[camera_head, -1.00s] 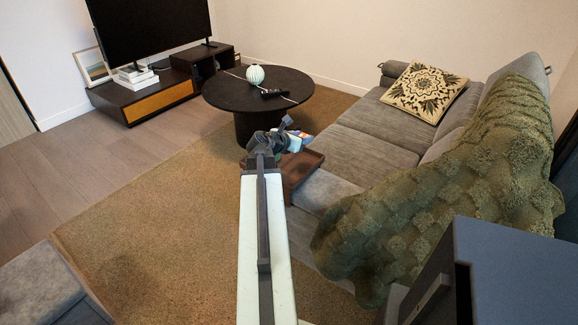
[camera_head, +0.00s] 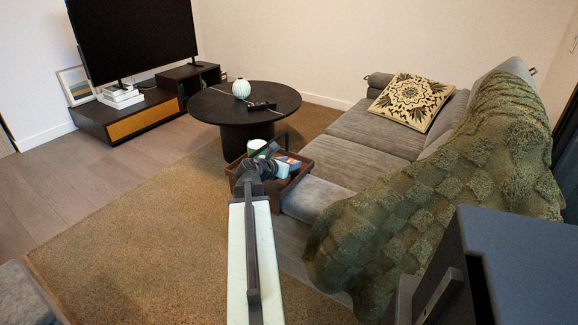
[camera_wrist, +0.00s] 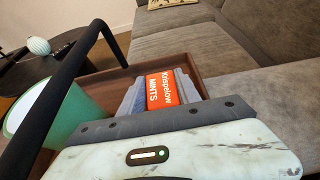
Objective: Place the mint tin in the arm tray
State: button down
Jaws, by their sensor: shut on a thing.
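The mint tin (camera_wrist: 160,88), with an orange-red label lettered "Krispelow MINTS", is between the two grey fingers of my gripper (camera_wrist: 158,92) in the wrist view. The gripper is shut on it. The brown arm tray (camera_wrist: 204,67) shows behind and around the tin. I cannot tell whether the tin touches its floor. In the head view my gripper (camera_head: 270,162) is over the tray (camera_head: 301,182), at the near end of the sofa. The tin is too small there to make out clearly.
A pale green cup (camera_wrist: 75,122) stands close to the left of my gripper, beside a dark curved bar (camera_wrist: 62,88). The grey sofa (camera_head: 355,140) lies to the right, under a green throw (camera_head: 420,210). A round dark table (camera_head: 215,103) stands beyond.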

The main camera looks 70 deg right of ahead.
jog(key=shift+f+b, duration=0.35)
jog(key=shift+f, duration=0.15)
jog(key=c, duration=0.9)
grip_release()
jog(key=shift+r, duration=0.1)
jog(key=shift+o, duration=0.2)
